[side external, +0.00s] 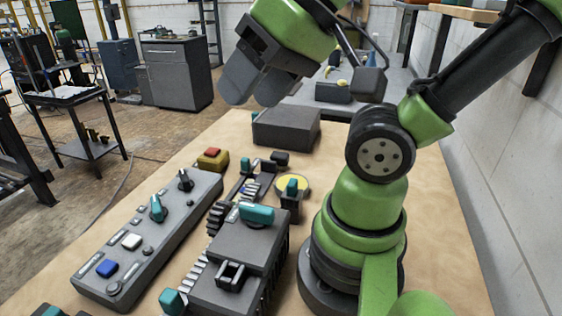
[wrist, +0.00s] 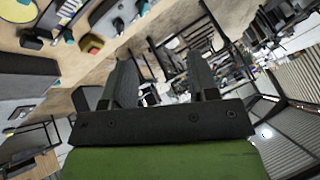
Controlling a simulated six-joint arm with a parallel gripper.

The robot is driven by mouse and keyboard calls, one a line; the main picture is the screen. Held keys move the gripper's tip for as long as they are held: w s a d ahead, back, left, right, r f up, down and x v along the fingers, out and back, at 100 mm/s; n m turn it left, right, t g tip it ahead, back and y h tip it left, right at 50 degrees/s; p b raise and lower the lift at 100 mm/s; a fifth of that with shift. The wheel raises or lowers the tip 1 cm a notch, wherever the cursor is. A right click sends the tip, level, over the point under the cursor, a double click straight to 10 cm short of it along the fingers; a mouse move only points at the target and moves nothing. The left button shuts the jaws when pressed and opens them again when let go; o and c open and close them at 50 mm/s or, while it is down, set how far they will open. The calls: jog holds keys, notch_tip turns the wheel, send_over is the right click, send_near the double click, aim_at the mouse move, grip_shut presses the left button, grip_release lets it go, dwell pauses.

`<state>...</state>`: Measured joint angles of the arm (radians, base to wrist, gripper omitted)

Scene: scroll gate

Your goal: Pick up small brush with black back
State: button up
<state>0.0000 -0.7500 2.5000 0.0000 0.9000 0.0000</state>
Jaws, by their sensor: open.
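My gripper (side external: 255,85) is raised above the far part of the wooden table, with its two grey fingers apart and nothing between them. In the wrist view its fingers (wrist: 163,62) are also spread and empty, pointing toward the room. I cannot pick out a small brush with a black back for certain. Small dark pieces with pale, bristle-like strips (side external: 249,188) lie in the middle of the table, below and nearer the camera than the gripper. They are too small to identify.
A grey control panel (side external: 150,240) with coloured buttons lies at left. A grey machine block (side external: 240,250) with a teal top piece stands centre front. A dark grey box (side external: 287,127) sits at the back below the gripper. Bare table (side external: 445,225) shows at right.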

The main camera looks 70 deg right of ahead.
jog(key=o, duration=0.5)
jog(key=shift+c, duration=0.2)
jog(key=shift+w, duration=0.1)
jog(key=w+d+m+g+h, duration=0.2)
jog(key=w+d+m, duration=0.2)
jog(key=w+d, duration=0.3)
jog(key=m+g, duration=0.5)
jog(key=m, duration=0.5)
send_over(280, 154)
jog(key=f, duration=2)
jog(key=shift+a+f, duration=0.2)
jog(key=shift+a, duration=0.15)
jog(key=f, duration=0.4)
jog(key=shift+s+d+f, duration=0.2)
jog(key=shift+f, duration=0.1)
jog(key=shift+w+d+f, duration=0.1)
jog(key=shift+f, duration=1.45)
jog(key=shift+w+f, duration=0.1)
jog(key=shift+f, duration=1.4)
